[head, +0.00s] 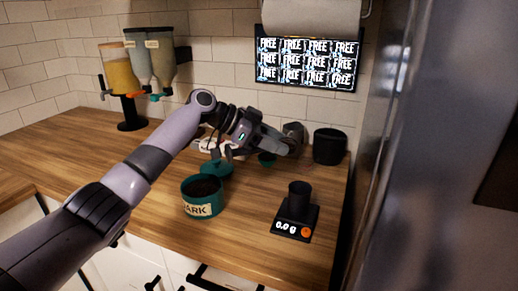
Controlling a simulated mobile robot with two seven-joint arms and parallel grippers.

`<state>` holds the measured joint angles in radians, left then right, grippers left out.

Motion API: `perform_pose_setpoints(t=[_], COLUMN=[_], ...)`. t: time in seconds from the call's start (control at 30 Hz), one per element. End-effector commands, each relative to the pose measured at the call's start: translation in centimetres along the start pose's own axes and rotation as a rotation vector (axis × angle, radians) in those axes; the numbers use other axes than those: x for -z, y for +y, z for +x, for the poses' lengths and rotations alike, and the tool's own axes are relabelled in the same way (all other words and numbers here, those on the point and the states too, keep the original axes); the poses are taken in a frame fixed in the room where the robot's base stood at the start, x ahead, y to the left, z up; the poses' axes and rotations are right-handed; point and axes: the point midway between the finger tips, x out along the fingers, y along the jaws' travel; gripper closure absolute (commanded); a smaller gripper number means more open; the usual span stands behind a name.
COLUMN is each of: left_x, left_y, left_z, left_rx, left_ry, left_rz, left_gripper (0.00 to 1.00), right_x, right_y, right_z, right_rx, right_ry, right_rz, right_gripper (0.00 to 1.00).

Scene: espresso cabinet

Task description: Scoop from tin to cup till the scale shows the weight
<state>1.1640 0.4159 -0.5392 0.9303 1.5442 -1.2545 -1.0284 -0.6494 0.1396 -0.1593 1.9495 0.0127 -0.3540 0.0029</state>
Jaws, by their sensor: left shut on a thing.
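The dark green tin (203,207) stands open on the counter, with dark grounds (201,187) inside and a label of which "ARK" shows. The black cup (299,197) stands upright on the black scale (282,222), whose display reads 0.0 g. My left gripper (288,146) is above the counter, behind and right of the tin. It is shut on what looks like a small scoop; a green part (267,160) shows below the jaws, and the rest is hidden. I cannot see whether the scoop holds grounds. My right gripper is not in view.
A green lid or tin (216,168) sits behind the open tin, partly under my arm. A black container (330,146) stands at the back right. Dispensers (150,65) stand at the back left. A screen (308,62) hangs on the wall. The counter between tin and scale is clear.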

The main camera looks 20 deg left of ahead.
Motion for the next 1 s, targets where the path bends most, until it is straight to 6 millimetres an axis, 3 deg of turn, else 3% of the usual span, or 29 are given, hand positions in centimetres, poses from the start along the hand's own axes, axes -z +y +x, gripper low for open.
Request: perform_pose_setpoints(t=[0.1, 0.3, 0.8, 1.0], left_x=[1.4, 2.1, -1.0, -0.9], left_y=[0.3, 0.6, 1.1, 1.1], left_z=[0.2, 0.4, 2.1, 2.1], left_rx=[-0.047, -0.081, -0.041, -0.04], left_ry=[0.003, 0.004, -0.016, -0.014], left_rz=[0.04, 0.069, 0.149, 0.149], left_gripper=[0.91, 0.91, 0.91, 0.91], right_x=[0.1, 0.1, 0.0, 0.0], right_y=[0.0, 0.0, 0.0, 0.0], right_z=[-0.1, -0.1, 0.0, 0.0], right_rx=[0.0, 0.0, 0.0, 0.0], right_ry=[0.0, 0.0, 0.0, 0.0], right_rz=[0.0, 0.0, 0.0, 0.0], right_gripper=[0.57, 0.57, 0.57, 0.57])
